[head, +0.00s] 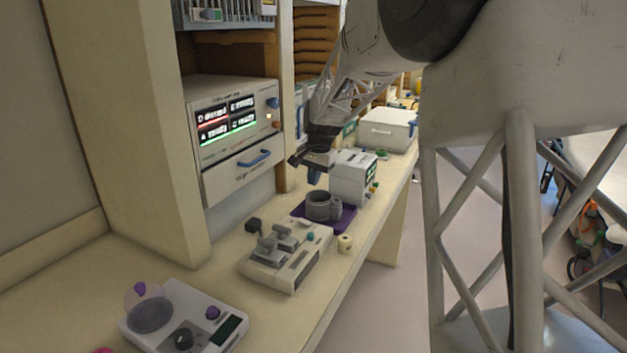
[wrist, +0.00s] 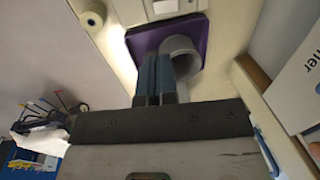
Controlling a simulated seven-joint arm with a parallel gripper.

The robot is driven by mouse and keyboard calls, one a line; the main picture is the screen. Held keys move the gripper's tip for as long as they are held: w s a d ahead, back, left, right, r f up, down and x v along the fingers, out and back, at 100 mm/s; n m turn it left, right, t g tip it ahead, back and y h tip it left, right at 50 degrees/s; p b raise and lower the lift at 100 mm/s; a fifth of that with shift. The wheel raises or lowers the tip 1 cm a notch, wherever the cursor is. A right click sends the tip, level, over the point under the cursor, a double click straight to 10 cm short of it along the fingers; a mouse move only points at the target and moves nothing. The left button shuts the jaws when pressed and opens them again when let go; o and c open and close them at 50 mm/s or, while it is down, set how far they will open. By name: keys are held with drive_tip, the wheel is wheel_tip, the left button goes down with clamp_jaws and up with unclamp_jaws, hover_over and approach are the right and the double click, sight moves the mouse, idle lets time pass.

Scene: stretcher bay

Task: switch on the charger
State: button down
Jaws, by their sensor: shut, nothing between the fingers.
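A low beige unit (head: 290,268) with grey blocks on top and a small teal part stands on the bench; it looks like the charger, but I cannot read a label. Its switch and its on or off state are not clear. Part of a pale unit (wrist: 165,8) shows at the top of the wrist view, probably the same one. My gripper (head: 315,178) is shut and empty, pointing down above the bench beyond this unit. Its closed fingers (wrist: 154,80) show in front of a grey mug (wrist: 182,52) in the wrist view; contact cannot be told.
The mug (head: 320,207) sits on a purple mat (head: 347,219). A white box with a screen (head: 349,180) stands close by my gripper. A cream roll (head: 345,244) is near the bench edge. A wall unit (head: 238,118) has lit displays. A scale-like device (head: 185,325) is nearest.

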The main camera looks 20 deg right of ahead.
sight(300, 219)
drive_tip(key=shift+w+r, duration=0.1)
drive_tip(key=shift+w+a+r+t, duration=0.1)
drive_tip(key=shift+w+a+t, duration=0.2)
drive_tip(key=shift+w+a, duration=0.1)
idle(0.5)
drive_tip(key=f, duration=0.4)
drive_tip(key=w+a+f, duration=0.1)
drive_tip(key=f, duration=0.4)
drive_tip(key=w+a+f, duration=0.1)
drive_tip(key=f, duration=0.3)
drive_tip(key=shift+f, duration=0.35)
drive_tip(key=shift+a+f, duration=0.1)
